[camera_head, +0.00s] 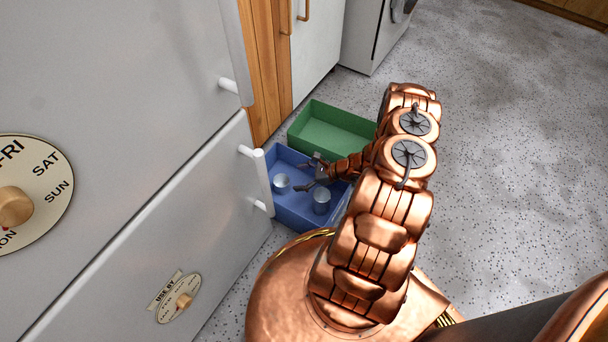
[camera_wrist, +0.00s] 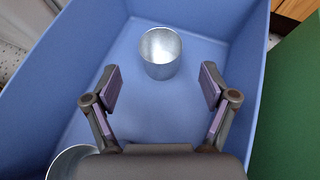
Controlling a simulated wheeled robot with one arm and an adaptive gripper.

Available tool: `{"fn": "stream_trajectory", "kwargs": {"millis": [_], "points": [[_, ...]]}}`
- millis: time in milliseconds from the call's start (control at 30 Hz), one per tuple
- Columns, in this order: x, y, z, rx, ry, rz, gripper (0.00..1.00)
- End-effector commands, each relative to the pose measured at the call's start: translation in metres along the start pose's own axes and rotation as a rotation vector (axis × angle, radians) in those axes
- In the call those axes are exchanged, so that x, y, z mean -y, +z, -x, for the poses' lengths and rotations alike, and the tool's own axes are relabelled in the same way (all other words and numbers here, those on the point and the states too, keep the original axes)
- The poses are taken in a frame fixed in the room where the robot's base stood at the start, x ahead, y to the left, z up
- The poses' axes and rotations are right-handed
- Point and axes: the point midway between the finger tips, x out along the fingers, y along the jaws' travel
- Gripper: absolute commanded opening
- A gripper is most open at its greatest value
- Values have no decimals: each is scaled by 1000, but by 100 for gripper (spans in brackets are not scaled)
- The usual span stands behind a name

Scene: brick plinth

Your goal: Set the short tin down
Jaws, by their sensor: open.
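The short tin (camera_head: 281,183), a small silvery open-topped cup, stands upright on the floor of the blue bin (camera_head: 297,217). In the wrist view the short tin (camera_wrist: 160,55) is ahead of my gripper (camera_wrist: 157,88), near the bin's far wall. My gripper (camera_head: 303,175) is inside or just above the blue bin. Its two fingers are spread wide with nothing between them, and the tin appears clear of both fingertips.
A taller silvery tin (camera_head: 321,201) stands in the same bin; its rim shows at the wrist view's lower left (camera_wrist: 70,160). A green bin (camera_head: 331,124) adjoins the blue one. A grey cabinet front with white handles (camera_head: 253,152) rises at left. Speckled floor is open at right.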

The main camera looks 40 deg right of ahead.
Motion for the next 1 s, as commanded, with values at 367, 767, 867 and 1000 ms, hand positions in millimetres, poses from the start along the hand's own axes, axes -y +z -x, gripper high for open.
{"fn": "stream_trajectory", "kwargs": {"millis": [367, 767, 867, 1000], "points": [[0, 0, 16, -1, 0, 0, 84], [0, 0, 16, -1, -1, 0, 84], [0, 2, 17, -1, -1, 0, 84], [0, 17, 25, -1, -1, 0, 84]]}}
